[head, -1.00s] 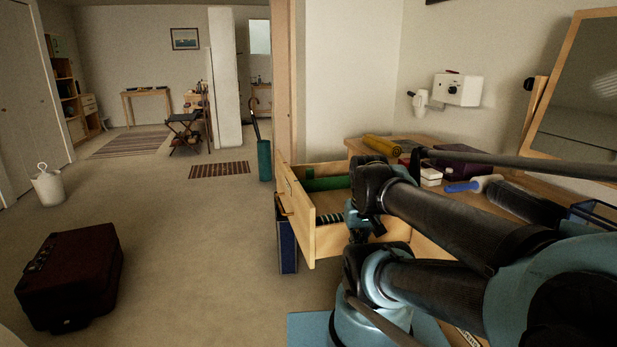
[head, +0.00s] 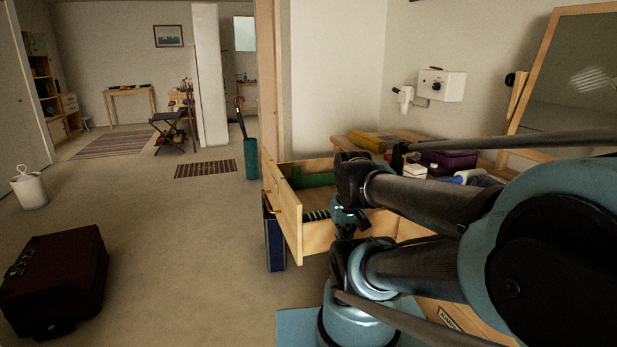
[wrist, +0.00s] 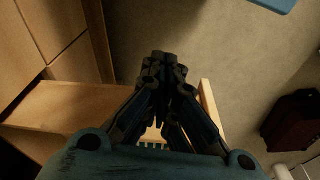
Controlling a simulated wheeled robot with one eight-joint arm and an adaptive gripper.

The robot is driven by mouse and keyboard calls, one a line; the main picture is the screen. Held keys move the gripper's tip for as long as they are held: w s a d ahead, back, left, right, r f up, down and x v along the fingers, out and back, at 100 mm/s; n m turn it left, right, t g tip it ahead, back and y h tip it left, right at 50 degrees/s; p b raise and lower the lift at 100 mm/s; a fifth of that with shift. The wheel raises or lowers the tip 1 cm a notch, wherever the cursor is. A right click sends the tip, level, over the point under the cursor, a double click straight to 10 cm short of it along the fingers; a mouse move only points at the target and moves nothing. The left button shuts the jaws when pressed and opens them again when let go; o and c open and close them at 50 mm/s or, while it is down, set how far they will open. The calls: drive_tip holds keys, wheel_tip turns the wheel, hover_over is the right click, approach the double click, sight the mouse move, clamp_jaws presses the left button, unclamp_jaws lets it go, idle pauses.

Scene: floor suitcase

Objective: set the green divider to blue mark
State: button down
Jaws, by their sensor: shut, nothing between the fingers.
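The green divider (head: 319,180) shows as a green panel inside the open wooden drawer (head: 283,213), toward its far side. A row of dark slots or stripes (head: 316,215) runs along the drawer's inside. I cannot make out a blue mark. My gripper (head: 344,232) is at the drawer's near side, partly hidden by my arm, and apart from the green panel. In the wrist view my gripper (wrist: 166,62) is shut and empty, its fingers together over the drawer's edge. A slotted strip (wrist: 152,146) shows below them; the green divider is not visible there.
A desk (head: 398,139) with a yellow roll (head: 367,142), a purple box (head: 450,161) and a mirror (head: 575,85) stands at right. A dark red suitcase (head: 55,280) lies on the floor at left. The carpet between suitcase and drawer is clear.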

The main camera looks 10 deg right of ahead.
drive_tip(key=c, duration=1.9)
unclamp_jaws()
drive_tip(key=shift+s+r, duration=0.2)
drive_tip(key=o, duration=0.8)
drive_tip(key=shift+w+r, duration=0.25)
drive_tip(key=shift+r, duration=0.25)
drive_tip(key=shift+w+r, duration=0.25)
drive_tip(key=shift+r, duration=0.25)
wheel_tip(320, 180, up, 12)
drive_tip(key=n+t, duration=0.2)
hover_over(297, 177)
drive_tip(key=s+d, duration=0.1)
drive_tip(key=s, duration=0.4)
drive_tip(key=shift+y, duration=0.4)
drive_tip(key=x, duration=1.6)
drive_tip(key=shift+w, duration=0.15)
drive_tip(key=shift+c, duration=0.4)
